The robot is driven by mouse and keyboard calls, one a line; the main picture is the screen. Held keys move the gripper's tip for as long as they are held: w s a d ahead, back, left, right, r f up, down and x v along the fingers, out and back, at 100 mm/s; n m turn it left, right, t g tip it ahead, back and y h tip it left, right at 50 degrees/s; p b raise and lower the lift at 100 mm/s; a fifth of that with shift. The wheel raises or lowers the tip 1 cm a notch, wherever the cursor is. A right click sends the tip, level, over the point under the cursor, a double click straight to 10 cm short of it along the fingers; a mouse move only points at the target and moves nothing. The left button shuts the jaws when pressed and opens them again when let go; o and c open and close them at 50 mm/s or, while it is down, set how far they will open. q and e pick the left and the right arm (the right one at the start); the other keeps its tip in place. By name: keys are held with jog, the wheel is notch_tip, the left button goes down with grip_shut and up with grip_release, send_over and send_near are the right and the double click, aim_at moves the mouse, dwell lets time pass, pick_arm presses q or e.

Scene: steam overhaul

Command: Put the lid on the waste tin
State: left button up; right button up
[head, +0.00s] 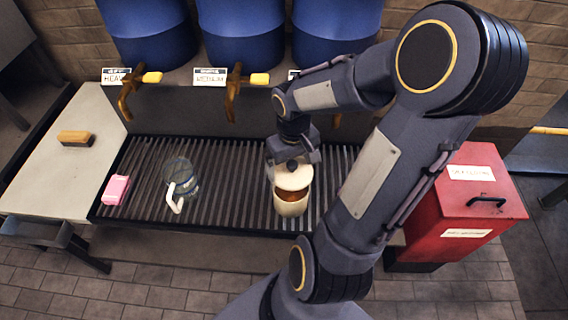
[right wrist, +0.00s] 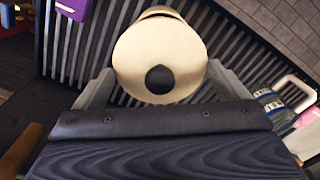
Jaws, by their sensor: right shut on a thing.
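The waste tin (head: 290,208) is a cream cylinder standing on the slatted rack, with brownish contents showing at its front opening. The cream lid (head: 295,178), with a black knob, is over the back part of the tin, leaving the front of the opening uncovered. My right gripper (head: 292,161) is shut on the lid at its knob. In the right wrist view the lid (right wrist: 140,60) lies between the fingers (right wrist: 160,84) and hides most of the tin (right wrist: 160,11). Whether the lid touches the rim I cannot tell. My left gripper is not in view.
A glass jug (head: 181,176) with a white handle and a pink sponge (head: 116,190) are on the rack (head: 235,185) to the left. A brush (head: 75,137) lies on the side counter. Blue barrels (head: 240,35) with taps stand behind. A red bin (head: 475,205) is at right.

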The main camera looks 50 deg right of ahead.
jog(key=shift+f+b, duration=2.35)
jog(key=shift+f, duration=0.5)
jog(key=shift+f+b, duration=0.55)
jog(key=shift+b, duration=0.05)
dwell(0.4)
jog(key=o, duration=0.6)
jog(key=shift+r+p, duration=3.05)
jog(key=shift+r, duration=0.5)
